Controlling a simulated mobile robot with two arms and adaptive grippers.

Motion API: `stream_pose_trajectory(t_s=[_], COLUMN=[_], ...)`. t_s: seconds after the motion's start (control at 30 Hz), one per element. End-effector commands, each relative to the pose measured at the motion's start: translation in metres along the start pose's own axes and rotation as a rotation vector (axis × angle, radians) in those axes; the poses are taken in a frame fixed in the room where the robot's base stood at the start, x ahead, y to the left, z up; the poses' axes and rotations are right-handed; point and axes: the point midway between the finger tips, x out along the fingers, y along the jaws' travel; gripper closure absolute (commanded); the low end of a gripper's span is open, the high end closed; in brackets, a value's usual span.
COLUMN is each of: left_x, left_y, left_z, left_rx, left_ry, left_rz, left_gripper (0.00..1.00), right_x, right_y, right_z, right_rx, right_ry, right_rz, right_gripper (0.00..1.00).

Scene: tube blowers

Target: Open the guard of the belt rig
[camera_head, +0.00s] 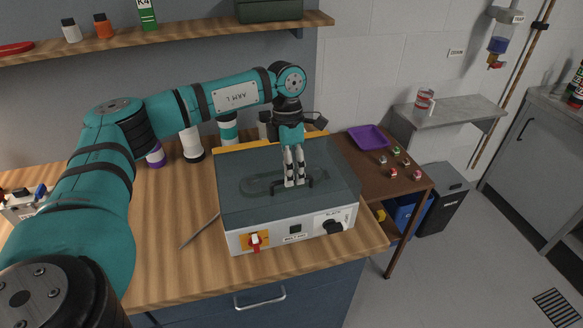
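The belt rig (274,236) is a pale box on the wooden bench, with a red switch on a yellow plate (254,241), a small dark panel and a black knob (333,227) on its front. Its guard (243,203) is a smoky see-through cover with a dark belt shape showing under it. The guard lies down, closed over the rig. A black handle (275,190) sits on it near the front. My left gripper (296,184) points down at the handle, its two fingers close together with their tips at the bar. Whether they clasp it is unclear. My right gripper is out of view.
A thin rod (200,231) lies left of the rig. Bottles and cups (191,146) stand behind it, under a wall shelf (180,38). A brown side table (408,181) with a purple tray (368,137) stands right. Bare bench (170,265) lies front left.

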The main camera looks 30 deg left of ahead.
Motion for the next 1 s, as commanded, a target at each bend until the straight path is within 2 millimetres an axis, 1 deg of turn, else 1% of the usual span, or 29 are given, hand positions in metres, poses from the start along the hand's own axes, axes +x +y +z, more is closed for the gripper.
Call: stream_pose_trajectory(t_s=[0.1, 0.3, 0.33, 0.5, 0.6, 1.0], left_x=[0.0037, 0.0042, 0.0041, 0.0039, 0.0038, 0.0032], left_y=[-0.0002, -0.0001, -0.0001, -0.0001, 0.0, -0.0002], left_z=[-0.0001, 0.0, 0.0, 0.0001, 0.0001, 0.0004], left_rx=[0.0, 0.001, 0.001, 0.001, 0.001, 0.001], left_ry=[0.0, -0.001, -0.001, -0.001, -0.001, -0.001], left_rz=[0.0, 0.0, 0.0, 0.0, 0.0, 0.0], left_gripper=[0.66, 0.66, 0.67, 0.89, 1.0, 1.0], right_x=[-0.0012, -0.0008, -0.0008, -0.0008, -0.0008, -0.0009], right_y=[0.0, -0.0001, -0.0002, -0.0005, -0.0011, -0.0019], right_z=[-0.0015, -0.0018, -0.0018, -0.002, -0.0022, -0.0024], right_rx=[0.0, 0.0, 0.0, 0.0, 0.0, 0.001], right_ry=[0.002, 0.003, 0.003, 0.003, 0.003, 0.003], right_rz=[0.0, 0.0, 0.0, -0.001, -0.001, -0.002], right_gripper=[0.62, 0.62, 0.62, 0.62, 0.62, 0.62])
